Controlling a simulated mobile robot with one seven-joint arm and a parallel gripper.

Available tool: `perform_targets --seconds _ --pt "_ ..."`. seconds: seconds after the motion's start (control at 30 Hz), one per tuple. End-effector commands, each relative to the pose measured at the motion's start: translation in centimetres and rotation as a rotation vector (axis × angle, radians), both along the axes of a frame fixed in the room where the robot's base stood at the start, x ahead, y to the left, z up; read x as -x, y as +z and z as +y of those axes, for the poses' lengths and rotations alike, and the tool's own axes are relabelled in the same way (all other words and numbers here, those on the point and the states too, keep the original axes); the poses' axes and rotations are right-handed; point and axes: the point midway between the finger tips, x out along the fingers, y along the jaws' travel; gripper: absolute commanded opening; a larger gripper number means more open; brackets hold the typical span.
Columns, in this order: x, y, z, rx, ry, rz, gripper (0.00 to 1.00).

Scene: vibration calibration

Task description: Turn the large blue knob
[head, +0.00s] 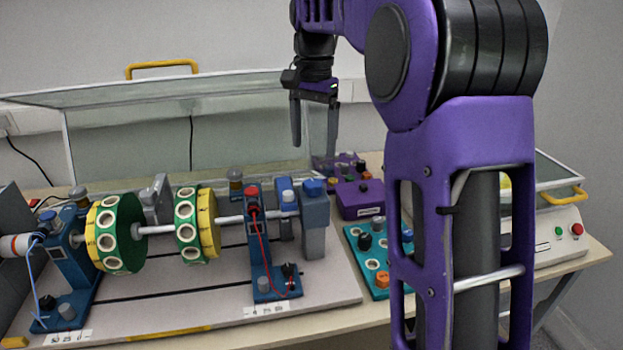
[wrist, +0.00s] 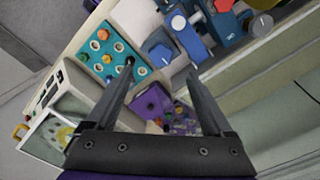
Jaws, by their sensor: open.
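A blue knob (head: 313,187) sits on top of a grey block at the right end of the shaft rig. In the wrist view a blue knob (wrist: 160,53), which looks like the same one, shows just past and between the fingertips. My gripper (head: 314,145) hangs with its fingers down, above and behind the rig's right end. In the wrist view my gripper (wrist: 160,70) has its two fingers spread with nothing held between them. The fingers look apart from the knob.
The shaft carries green and yellow discs (head: 116,233). A purple control box (head: 360,198) and a teal board (head: 378,266) with several knobs and holes lie right of the rig. A clear cover (head: 190,135) stands behind. My arm hides part of the right side.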

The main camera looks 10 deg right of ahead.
Motion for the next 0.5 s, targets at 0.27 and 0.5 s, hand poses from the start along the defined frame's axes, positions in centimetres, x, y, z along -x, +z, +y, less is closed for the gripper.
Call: perform_targets --seconds 0.27,0.5 --pt "0.1 -6.1 -0.1 -0.001 -0.001 0.002 0.86" --pt "0.0 -8.8 0.0 0.000 0.000 0.000 0.86"
